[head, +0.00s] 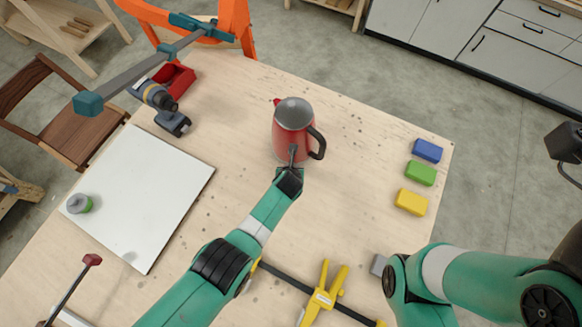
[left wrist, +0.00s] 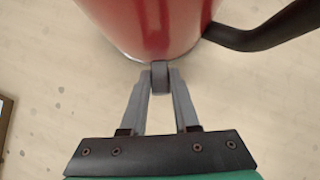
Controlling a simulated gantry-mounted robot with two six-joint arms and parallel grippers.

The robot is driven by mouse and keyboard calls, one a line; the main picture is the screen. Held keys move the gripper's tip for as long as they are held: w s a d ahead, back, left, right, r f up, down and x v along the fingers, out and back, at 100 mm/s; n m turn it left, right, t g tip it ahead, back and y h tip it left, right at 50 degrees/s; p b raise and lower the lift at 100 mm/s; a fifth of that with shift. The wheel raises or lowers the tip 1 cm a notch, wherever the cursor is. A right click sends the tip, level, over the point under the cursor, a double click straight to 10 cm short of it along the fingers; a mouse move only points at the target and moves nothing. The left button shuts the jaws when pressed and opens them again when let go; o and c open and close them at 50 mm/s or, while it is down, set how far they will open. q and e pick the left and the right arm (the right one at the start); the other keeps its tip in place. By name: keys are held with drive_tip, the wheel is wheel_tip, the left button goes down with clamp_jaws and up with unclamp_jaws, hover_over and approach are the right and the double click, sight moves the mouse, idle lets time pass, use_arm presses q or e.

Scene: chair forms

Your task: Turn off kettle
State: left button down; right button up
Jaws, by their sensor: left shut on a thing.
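The red kettle (head: 288,133), with a grey lid and black handle, stands upright on the wooden table. My left gripper (head: 293,158) is at the kettle's near lower side, with its fingers closed together. In the left wrist view the fingertips (left wrist: 160,78) meet around a small dark grey piece, apparently the kettle's switch (left wrist: 160,70), at the bottom edge of the red body (left wrist: 150,25). The black handle (left wrist: 262,35) is apart from the fingers, to the right. Whether the switch is on or off cannot be told. My right gripper is not visible; only its arm shows.
Blue (head: 427,150), green (head: 420,173) and yellow (head: 411,201) blocks lie at the right. A yellow clamp (head: 322,298) lies at the front. A white board (head: 143,195), drill (head: 160,100) and red bin (head: 174,80) are at the left. The table (head: 358,150) is clear around the kettle.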

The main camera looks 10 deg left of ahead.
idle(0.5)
use_arm(q)
drive_tip(key=c, duration=0.6)
unclamp_jaws()
drive_tip(key=shift+c, duration=0.2)
drive_tip(key=p+v, duration=1.1)
drive_tip(key=p, duration=0.1)
drive_tip(key=shift+r, duration=0.35)
drive_tip(key=shift+d, duration=0.1)
